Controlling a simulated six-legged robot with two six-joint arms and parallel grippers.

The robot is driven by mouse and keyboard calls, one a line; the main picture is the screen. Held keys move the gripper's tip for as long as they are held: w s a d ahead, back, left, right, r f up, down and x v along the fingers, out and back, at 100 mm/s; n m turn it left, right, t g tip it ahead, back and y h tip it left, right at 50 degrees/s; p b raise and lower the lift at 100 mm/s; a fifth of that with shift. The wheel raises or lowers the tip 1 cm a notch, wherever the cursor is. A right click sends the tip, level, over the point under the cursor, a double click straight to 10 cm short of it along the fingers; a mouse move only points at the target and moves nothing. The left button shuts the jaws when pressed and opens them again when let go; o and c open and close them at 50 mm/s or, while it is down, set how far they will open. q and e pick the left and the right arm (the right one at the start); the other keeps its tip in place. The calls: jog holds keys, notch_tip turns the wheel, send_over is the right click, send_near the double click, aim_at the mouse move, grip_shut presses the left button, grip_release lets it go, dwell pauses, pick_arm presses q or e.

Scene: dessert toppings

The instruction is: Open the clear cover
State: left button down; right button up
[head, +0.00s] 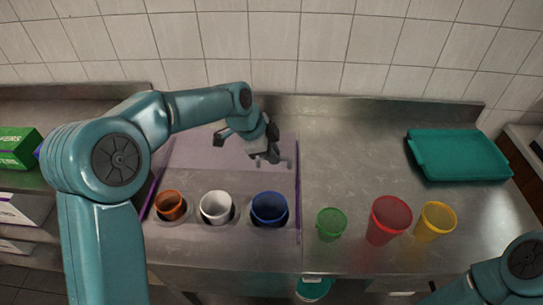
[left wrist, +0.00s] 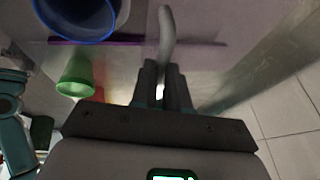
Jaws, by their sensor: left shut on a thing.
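The clear cover (head: 195,152) is a faintly purple, see-through panel behind the cups at the left of the counter, with purple strips along the sides. Its grey curved handle shows in the left wrist view (left wrist: 166,36). My left gripper (head: 271,155) is at the panel's right side, shut on the handle; in the left wrist view, its fingers (left wrist: 163,78) are close together around the handle's near end. I cannot tell the cover's exact angle. My right gripper is outside the views; only part of that arm shows at the lower right.
Orange (head: 170,205), white (head: 216,207) and blue (head: 269,209) containers sit in holes in front of the panel. Green (head: 331,224), red (head: 388,219) and yellow (head: 434,221) cups stand to the right. A teal tray (head: 460,156) lies farther right. The counter's back middle is clear.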

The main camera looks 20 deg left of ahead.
pick_arm(q)
jog(key=shift+w, duration=0.1)
dwell(0.3)
jog(key=c, duration=1.1)
grip_release()
jog(key=shift+r, duration=0.15)
jog(key=b+v, duration=0.1)
jog(key=v, duration=1.5)
